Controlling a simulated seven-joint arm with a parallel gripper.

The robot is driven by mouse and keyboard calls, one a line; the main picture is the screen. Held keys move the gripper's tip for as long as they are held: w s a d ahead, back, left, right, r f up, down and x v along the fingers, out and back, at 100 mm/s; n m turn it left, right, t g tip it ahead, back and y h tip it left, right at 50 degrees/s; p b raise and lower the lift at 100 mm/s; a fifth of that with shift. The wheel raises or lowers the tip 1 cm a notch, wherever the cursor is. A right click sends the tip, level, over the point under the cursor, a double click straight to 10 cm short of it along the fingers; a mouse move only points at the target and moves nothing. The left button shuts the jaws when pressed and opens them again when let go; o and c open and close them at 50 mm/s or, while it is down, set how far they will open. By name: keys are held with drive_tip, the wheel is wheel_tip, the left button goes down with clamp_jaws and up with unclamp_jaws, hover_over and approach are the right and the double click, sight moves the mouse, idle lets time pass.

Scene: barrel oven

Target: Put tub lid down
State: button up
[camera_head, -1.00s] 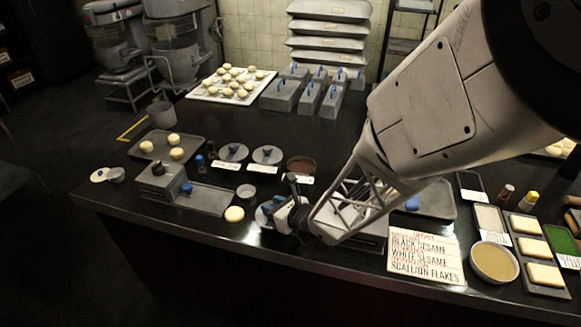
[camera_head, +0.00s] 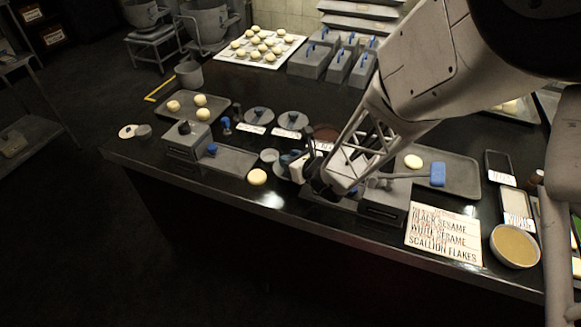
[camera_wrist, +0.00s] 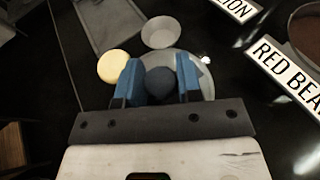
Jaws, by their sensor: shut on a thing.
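My gripper (camera_head: 296,166) is low over the near part of the dark counter. In the wrist view its two blue fingers (camera_wrist: 159,80) are shut on the dark round knob (camera_wrist: 160,84) of a grey round tub lid (camera_wrist: 207,80). The lid lies under the fingers, its knob upward, and part of it is hidden by the gripper. I cannot tell whether its underside touches the counter. In the head view the gripper and arm mostly hide the lid. Two similar lids (camera_head: 259,115) (camera_head: 293,121) lie farther back on the counter.
A pale bun (camera_head: 257,177) and a small grey cup (camera_head: 269,156) stand just left of my gripper. A brown-filled tub (camera_head: 325,133) with a label is behind it. A tray (camera_head: 462,175) and a lettered sign (camera_head: 444,234) are at right. The counter's front edge is close.

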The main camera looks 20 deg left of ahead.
drive_tip(key=shift+f, duration=1.6)
drive_tip(key=shift+f, duration=0.1)
drive_tip(key=o, duration=0.9)
drive_tip(key=shift+o, duration=0.2)
drive_tip(key=shift+v, duration=6.05)
drive_tip(key=shift+w, duration=0.1)
